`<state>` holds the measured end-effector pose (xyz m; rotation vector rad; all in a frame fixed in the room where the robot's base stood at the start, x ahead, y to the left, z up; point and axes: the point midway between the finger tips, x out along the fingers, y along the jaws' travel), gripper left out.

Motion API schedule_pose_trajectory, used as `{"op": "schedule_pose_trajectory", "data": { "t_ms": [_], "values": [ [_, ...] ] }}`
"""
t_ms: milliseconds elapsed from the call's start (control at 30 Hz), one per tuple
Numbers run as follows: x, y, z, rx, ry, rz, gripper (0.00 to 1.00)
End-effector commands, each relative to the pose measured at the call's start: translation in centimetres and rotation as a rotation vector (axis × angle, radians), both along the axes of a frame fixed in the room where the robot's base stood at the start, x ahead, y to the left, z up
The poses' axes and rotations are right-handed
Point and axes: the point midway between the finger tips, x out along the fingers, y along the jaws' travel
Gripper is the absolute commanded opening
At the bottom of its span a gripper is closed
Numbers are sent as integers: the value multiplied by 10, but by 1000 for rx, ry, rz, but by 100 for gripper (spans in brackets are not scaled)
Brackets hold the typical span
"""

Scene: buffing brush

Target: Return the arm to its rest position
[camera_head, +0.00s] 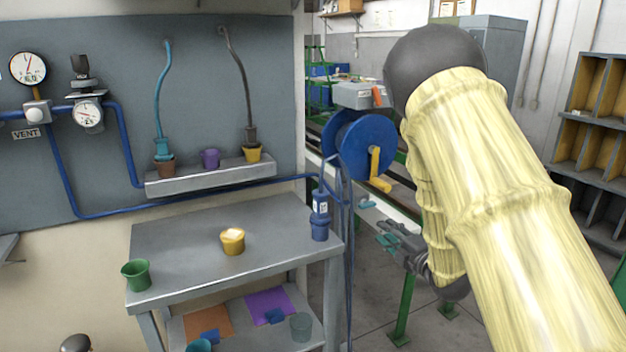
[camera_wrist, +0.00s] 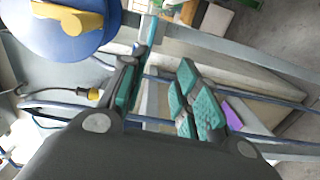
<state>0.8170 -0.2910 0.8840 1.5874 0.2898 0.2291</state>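My arm (camera_head: 490,190), in a pale yellow cover, comes in from the right in the head view and bends down at a dark joint. My gripper (camera_head: 377,222) hangs to the right of the grey table, apart from it, with its teal-padded fingers spread. In the wrist view my gripper (camera_wrist: 165,70) is open, with nothing held between its pads. The blue reel (camera_head: 366,143) with a yellow crank is above it in the head view and fills the upper left of the wrist view (camera_wrist: 60,28).
The grey table (camera_head: 175,240) bears a green cup (camera_head: 136,275), a yellow cup (camera_head: 232,241) and a blue bottle (camera_head: 320,215). A wall shelf (camera_head: 210,178) holds small pots and hanging brushes or hoses. Shelving (camera_head: 595,130) stands at the right. Green-legged rails (camera_head: 404,310) are near my gripper.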

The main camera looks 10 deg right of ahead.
Motion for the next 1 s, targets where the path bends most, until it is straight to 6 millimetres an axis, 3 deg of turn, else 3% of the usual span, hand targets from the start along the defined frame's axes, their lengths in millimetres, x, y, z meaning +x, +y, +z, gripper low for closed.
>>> {"op": "schedule_pose_trajectory", "data": {
  "t_ms": [167,267,400,600,800,1000],
  "values": [
    [-33,-1,-72,170,235,-110,31],
    [-64,-1,-121,292,396,-206,31],
    [-116,2,-183,451,607,-352,31],
    [-208,12,-253,653,881,-594,31],
    [-314,27,-298,822,1118,-873,31],
    [-421,45,-317,946,1306,-1178,31]
  ]
}}
